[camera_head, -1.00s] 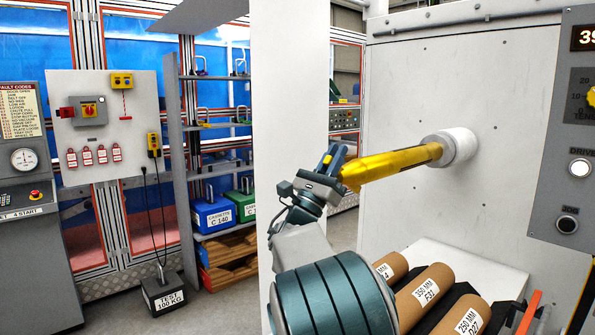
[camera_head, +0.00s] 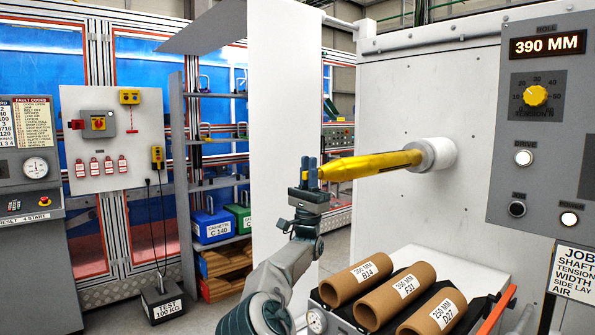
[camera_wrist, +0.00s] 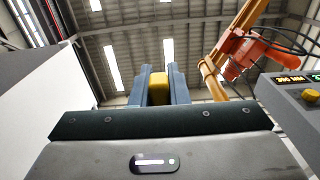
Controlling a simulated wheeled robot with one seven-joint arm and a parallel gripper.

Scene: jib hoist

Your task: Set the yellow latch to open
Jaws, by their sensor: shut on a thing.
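A yellow shaft (camera_head: 368,165) sticks out to the left from a pale round hub (camera_head: 432,154) on the grey machine panel. My gripper (camera_head: 309,172) points upward at the shaft's free left end. In the wrist view, its two blue-grey fingers (camera_wrist: 154,88) are shut on a yellow piece (camera_wrist: 155,90), which I take to be the yellow latch. The fingers hide most of this piece in the head view. I cannot tell its setting.
Cardboard rolls (camera_head: 404,291) lie below the shaft at the lower right. A control panel (camera_head: 545,125) reading 390 MM is on the right. A tall white panel (camera_head: 285,110) stands behind my gripper. An orange hoist part (camera_wrist: 250,58) hangs overhead in the wrist view.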

